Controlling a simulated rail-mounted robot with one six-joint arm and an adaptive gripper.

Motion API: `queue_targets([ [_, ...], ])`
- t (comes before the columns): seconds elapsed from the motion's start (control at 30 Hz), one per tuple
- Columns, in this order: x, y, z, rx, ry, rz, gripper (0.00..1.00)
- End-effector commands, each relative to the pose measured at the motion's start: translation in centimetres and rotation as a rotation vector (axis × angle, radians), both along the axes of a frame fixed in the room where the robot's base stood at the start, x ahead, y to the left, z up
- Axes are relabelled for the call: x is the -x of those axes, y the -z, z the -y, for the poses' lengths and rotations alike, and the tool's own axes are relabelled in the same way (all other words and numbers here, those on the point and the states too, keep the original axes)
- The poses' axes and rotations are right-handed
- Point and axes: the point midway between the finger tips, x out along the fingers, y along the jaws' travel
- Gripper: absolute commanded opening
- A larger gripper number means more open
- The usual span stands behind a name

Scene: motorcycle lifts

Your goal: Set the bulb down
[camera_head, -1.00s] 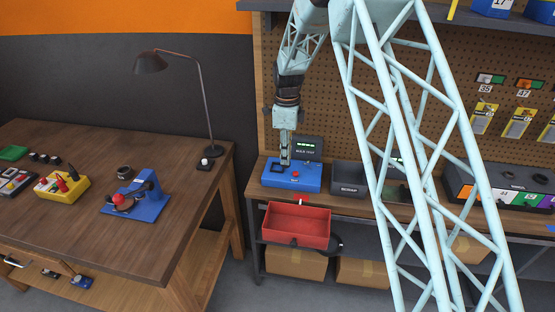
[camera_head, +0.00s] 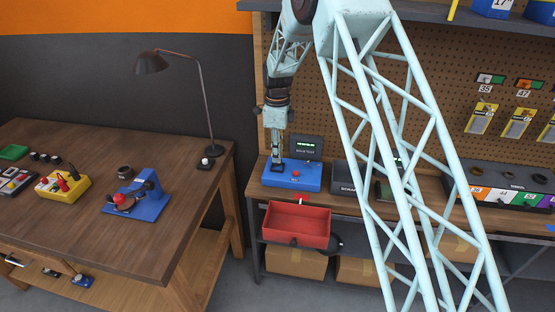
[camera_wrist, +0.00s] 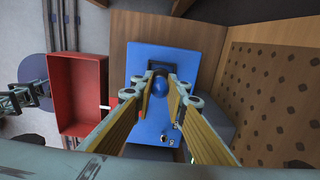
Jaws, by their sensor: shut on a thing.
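My gripper (camera_head: 277,162) points down over the left part of the blue bulb tester (camera_head: 308,178), which stands on the bench at the pegboard. The bulb is over the dark square socket area of the blue tester (camera_wrist: 142,57). I cannot tell whether its base touches the socket. In the head view the bulb is hidden by the gripper. The tester's small display (camera_head: 306,148) shows green text behind it.
A red open bin (camera_head: 297,226) hangs at the bench front, below the tester. A dark scrap bin (camera_head: 346,177) stands right of the tester. The pegboard (camera_head: 330,125) rises close behind. A wooden table (camera_head: 90,205) with a lamp (camera_head: 205,100) is at the left.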

Motion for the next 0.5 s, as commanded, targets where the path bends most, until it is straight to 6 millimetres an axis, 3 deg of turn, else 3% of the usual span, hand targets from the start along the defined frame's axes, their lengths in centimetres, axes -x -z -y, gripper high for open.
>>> queue_targets([
  [0.2,0.0,2.0,0.1,0.0,0.001,0.0,0.03],
  [0.5,0.0,2.3,0.1,0.0,0.001,0.001,0.03],
])
